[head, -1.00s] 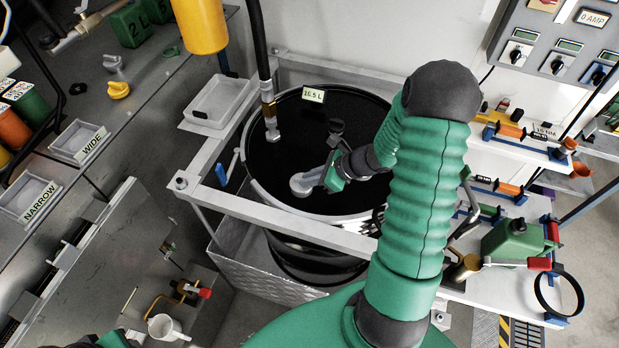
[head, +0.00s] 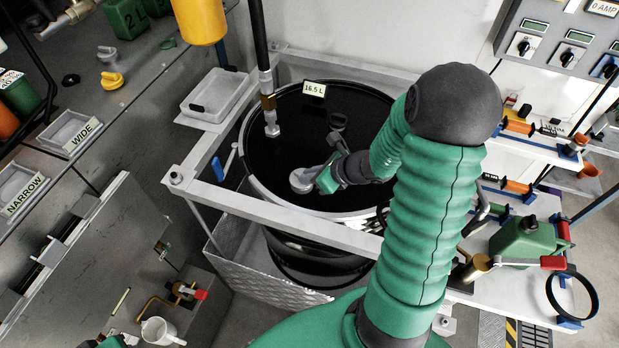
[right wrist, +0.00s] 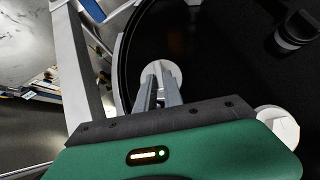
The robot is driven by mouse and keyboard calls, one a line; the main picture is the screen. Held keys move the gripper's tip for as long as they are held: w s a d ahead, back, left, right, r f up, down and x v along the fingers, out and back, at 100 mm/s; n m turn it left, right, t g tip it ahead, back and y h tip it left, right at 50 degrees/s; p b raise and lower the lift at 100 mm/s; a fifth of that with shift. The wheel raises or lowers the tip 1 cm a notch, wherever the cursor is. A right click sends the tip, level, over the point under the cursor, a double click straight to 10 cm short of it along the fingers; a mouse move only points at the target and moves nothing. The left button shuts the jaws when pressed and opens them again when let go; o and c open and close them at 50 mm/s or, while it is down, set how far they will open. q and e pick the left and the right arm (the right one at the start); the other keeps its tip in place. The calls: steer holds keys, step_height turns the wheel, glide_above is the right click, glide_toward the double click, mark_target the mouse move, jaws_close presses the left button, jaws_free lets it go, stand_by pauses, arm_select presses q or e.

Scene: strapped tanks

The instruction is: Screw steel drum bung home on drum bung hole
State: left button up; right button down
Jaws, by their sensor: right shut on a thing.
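The steel drum bung (head: 303,181) is a pale grey disc at the front left of the black drum top (head: 295,125). My right gripper (head: 316,181) is shut on it, reaching in from the right. In the right wrist view the bung (right wrist: 160,72) shows round and pale at the tips of my right gripper's fingers (right wrist: 159,90). The bung hole is not visible; the bung and fingers cover that part of the top. I cannot tell how deep the bung sits. My left gripper is out of view.
A hose nozzle (head: 271,127) hangs over the drum's left half. A dark cap-like part (head: 337,122) stands behind my right gripper. A pale metal frame (head: 280,222) surrounds the drum. A green can (head: 527,240) stands on the right bench.

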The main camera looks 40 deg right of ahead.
steer(key=shift+a+f+m+h+b, duration=0.15)
steer(key=shift+m+h+b, duration=0.35)
steer(key=shift+m+b, duration=0.3)
steer(key=shift+s, duration=0.1)
steer(key=shift+f+h+b, duration=0.1)
steer(key=shift+h+b, duration=0.2)
steer(key=shift+b, duration=0.45)
steer(key=m+h+b, duration=0.1)
steer(key=m+b, duration=0.1)
steer(key=b, duration=0.1)
steer(key=a+m+h+b, duration=0.1)
steer(key=m+b, duration=0.1)
steer(key=b, duration=0.1)
steer(key=shift+h, duration=0.4)
steer(key=shift+m, duration=0.3)
